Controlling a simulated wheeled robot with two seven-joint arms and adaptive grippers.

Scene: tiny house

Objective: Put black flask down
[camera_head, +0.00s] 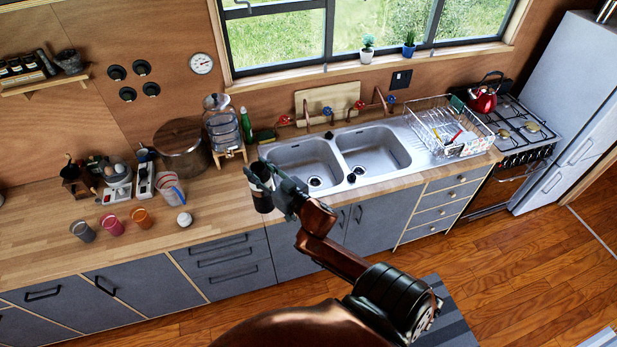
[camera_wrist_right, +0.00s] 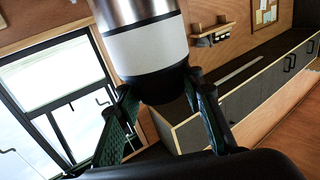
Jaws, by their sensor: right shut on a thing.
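The black flask (camera_head: 261,194) is in my right gripper (camera_head: 280,191), near the front edge of the wooden counter (camera_head: 228,205), just left of the sink. In the head view it looks dark and roughly upright; whether its base touches the counter cannot be told. In the right wrist view the flask (camera_wrist_right: 147,48) shows a metallic upper part, a white band and a black lower end; its top is cut off. The right gripper's green fingers (camera_wrist_right: 160,103) close on both sides of the black end. My left gripper is not in view.
The double sink (camera_head: 336,160) is just right of the flask. Three cups (camera_head: 112,225), a small white round object (camera_head: 184,219) and a large pot (camera_head: 182,148) stand to the left. A dish rack (camera_head: 447,128) stands right of the sink. Bare counter lies between the white object and the flask.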

